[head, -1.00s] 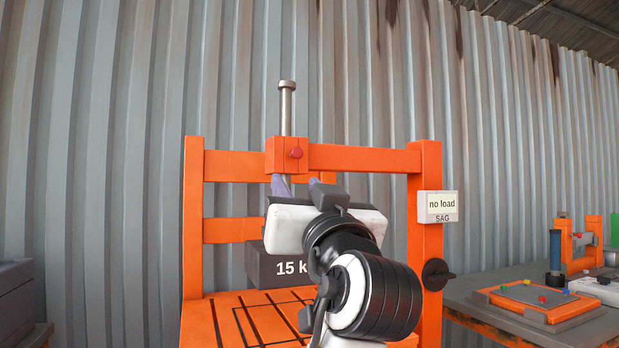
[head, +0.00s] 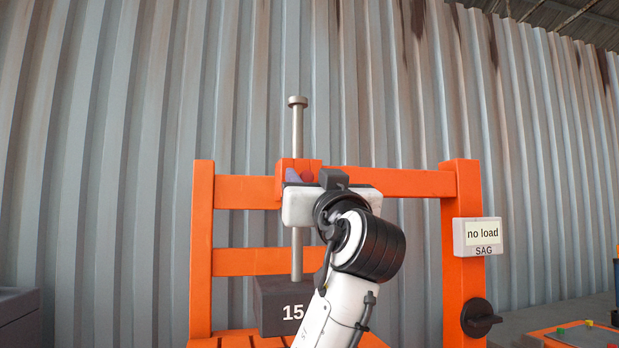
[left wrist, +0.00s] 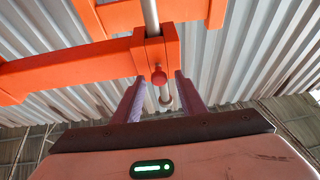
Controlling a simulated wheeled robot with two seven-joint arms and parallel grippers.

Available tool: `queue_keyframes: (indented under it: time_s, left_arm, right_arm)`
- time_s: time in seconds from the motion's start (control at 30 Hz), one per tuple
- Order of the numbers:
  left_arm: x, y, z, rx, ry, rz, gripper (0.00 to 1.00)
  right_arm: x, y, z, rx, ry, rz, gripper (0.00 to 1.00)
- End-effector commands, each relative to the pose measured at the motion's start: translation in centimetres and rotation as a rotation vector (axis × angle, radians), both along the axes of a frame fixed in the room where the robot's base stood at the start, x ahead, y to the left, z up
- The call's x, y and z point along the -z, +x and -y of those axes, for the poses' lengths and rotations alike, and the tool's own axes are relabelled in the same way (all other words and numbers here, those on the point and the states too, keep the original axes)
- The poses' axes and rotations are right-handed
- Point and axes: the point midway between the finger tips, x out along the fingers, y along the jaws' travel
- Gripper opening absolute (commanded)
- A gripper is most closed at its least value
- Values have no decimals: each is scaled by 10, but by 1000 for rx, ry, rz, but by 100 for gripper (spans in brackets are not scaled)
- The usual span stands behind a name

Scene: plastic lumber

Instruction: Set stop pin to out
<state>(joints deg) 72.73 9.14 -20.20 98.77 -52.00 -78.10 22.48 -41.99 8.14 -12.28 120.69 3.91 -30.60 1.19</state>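The stop pin's red knob (head: 307,176) is on the front of the orange block (head: 284,166) on the frame's crossbar. The knob also shows in the left wrist view (left wrist: 158,76), between the two fingers. A grey metal rod (head: 297,130) runs upright through the block. My left gripper (head: 306,178) is up at the block's height in front of it. In the left wrist view its purple fingers (left wrist: 160,78) are spread, with a gap to the knob on each side. How far the pin is pulled out cannot be told. My right gripper is not in view.
A dark weight (head: 270,305) marked 15 stands under the rod. A "no load" display (head: 478,236) and a black knob (head: 479,318) are on the right post (head: 465,200). A side table with a board (head: 585,336) is at lower right.

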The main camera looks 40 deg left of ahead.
Motion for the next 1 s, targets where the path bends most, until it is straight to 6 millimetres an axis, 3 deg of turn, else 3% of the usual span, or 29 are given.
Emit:
queue_keyframes:
  time_s: [0.3,0.53,0.77,1.0]
  left_arm:
    - [-1,2,-3,1,-1,-1,38]
    - [-1,2,-2,1,-1,-1,0]
    - [-1,1,0,2,0,0,0]
    - [0,-18,24,6,-2,1,0]
  right_arm:
    - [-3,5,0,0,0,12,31]
    - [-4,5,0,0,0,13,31]
    - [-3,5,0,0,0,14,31]
    - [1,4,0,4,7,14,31]
